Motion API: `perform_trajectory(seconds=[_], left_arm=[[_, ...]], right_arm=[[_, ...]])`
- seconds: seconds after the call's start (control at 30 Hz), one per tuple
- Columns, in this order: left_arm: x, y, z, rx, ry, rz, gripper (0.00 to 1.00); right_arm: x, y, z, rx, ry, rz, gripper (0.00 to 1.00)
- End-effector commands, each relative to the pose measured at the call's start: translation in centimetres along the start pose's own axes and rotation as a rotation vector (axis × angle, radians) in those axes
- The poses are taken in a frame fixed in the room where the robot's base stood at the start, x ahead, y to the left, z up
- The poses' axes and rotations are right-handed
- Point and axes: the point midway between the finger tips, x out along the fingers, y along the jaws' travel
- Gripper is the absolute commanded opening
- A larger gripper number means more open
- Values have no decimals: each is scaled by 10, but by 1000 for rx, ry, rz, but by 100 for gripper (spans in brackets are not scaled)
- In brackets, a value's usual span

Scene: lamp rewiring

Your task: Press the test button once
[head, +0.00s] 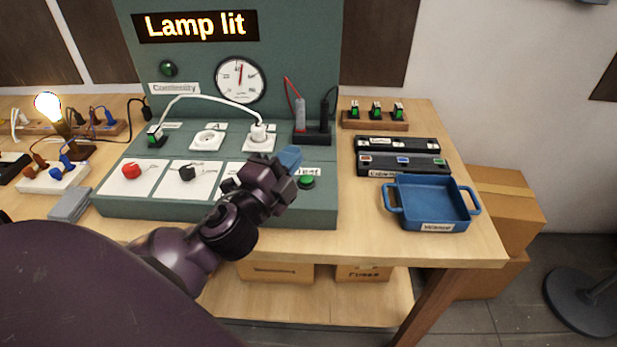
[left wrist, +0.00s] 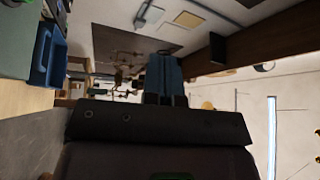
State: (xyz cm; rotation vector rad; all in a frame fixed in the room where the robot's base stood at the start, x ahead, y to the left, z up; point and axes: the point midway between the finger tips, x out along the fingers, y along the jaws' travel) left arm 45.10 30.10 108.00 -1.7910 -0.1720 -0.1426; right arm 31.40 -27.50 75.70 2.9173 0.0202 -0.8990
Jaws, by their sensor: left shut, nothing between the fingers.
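The green test button (head: 306,182) sits on the front right of the green test bench (head: 318,212), beside a partly hidden label ending in "est". My left gripper (head: 290,158) is shut and empty. Its blue fingertips are just up and left of the button in the head view, apart from it as far as I can see. The shut blue fingers also show in the left wrist view (left wrist: 165,75); the button does not show there. The display (head: 195,26) reads "Lamp lit". My right gripper is not in view.
A plug with a white cable stands in a socket (head: 258,143). Red and black probes (head: 312,134) stand behind the button. A blue waste tray (head: 430,220) and black label-fronted cases (head: 400,165) lie to the right. A lit bulb (head: 48,107) glows at left.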

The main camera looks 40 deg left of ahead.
Motion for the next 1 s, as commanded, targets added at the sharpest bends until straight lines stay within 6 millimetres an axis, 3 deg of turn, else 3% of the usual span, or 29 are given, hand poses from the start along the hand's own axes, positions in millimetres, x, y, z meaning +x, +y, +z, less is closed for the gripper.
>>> perform_trajectory(seconds=[0.1,0.23,0.4,0.53,0.77,1.0], left_arm=[[13,-21,-29,193,200,-98,0],[19,-33,-60,408,410,-184,0],[18,-33,-92,715,673,-266,0],[16,-24,-105,965,860,-300,0],[20,-1,-98,1441,1142,-286,0],[42,11,-50,1957,1340,-147,0]], right_arm=[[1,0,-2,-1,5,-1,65],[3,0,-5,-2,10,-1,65],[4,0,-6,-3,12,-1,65],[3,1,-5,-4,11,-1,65],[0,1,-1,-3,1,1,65],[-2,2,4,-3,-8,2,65]])
